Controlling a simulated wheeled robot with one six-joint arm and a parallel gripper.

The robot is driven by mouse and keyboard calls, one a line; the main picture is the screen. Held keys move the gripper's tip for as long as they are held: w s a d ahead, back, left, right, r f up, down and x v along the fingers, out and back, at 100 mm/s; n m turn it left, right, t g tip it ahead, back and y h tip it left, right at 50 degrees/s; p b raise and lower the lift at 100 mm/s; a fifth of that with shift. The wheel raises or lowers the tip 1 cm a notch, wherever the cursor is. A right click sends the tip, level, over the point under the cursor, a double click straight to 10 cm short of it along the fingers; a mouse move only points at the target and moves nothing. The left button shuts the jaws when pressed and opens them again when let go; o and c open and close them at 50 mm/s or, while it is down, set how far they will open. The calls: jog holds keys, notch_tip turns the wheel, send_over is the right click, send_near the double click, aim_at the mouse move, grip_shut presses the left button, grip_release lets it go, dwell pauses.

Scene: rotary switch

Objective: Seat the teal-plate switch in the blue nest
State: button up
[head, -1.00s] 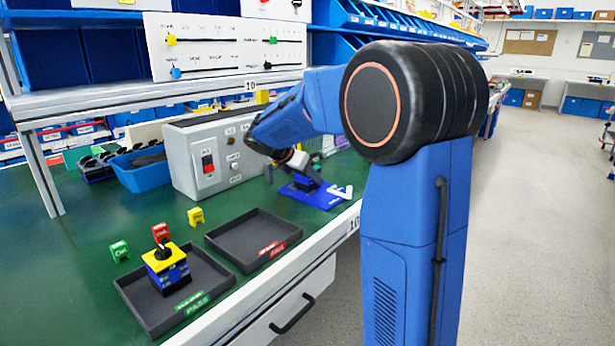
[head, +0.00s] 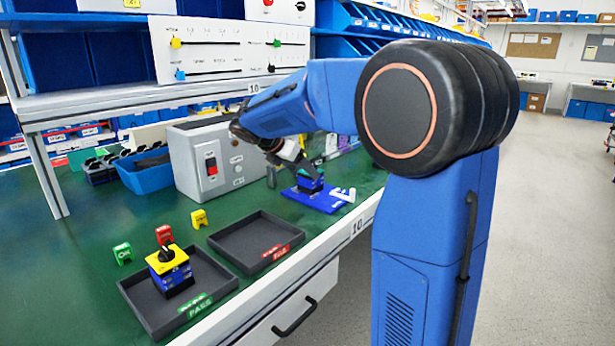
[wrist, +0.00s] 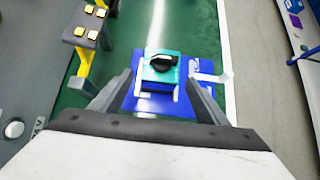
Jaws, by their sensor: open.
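The teal-plate switch (wrist: 158,68) has a black knob on top and sits at the blue nest (wrist: 150,104) in the wrist view. In the head view the switch (head: 310,186) looks upright on the blue nest (head: 320,204); how deeply it sits cannot be told. My gripper (wrist: 160,80) is open, with one finger on each side of the switch in the wrist picture and a gap on both sides. In the head view my gripper (head: 301,166) is just above the switch and partly covers it.
A white clamp-like piece (head: 344,194) is at the nest's right side. A grey control box (head: 212,158) with a red switch stands left of the nest. The FAIL tray (head: 240,238) is empty; the PASS tray (head: 150,310) holds a yellow-plate switch (head: 170,268).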

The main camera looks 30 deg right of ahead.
jog(key=v, duration=0.5)
jog(key=s+a+f+m+y, duration=0.1)
jog(key=s+f+m, duration=0.1)
jog(key=s, duration=0.5)
jog(key=s+a+f+m+y, duration=0.1)
jog(key=s+f+m+y, duration=0.1)
jog(key=s+m, duration=0.3)
jog(key=s+a+f+m+y, duration=0.1)
jog(key=s+m, duration=0.3)
jog(key=s, duration=0.5)
jog(key=shift+s+a+f+y, duration=0.3)
jog(key=shift+s+a+f, duration=0.1)
jog(key=shift+a+f, duration=0.25)
jog(key=s+a+f+m+t+y, duration=0.1)
jog(key=s+a+f+m+y, duration=0.1)
jog(key=s, duration=0.5)
jog(key=s+a+f+m+y, duration=0.1)
jog(key=s+a+f+m, duration=0.3)
jog(key=s+f+m, duration=0.3)
jog(key=shift+s+f+m+t+y, duration=0.4)
jog(key=shift+s+m, duration=0.15)
jog(key=shift+m, duration=0.45)
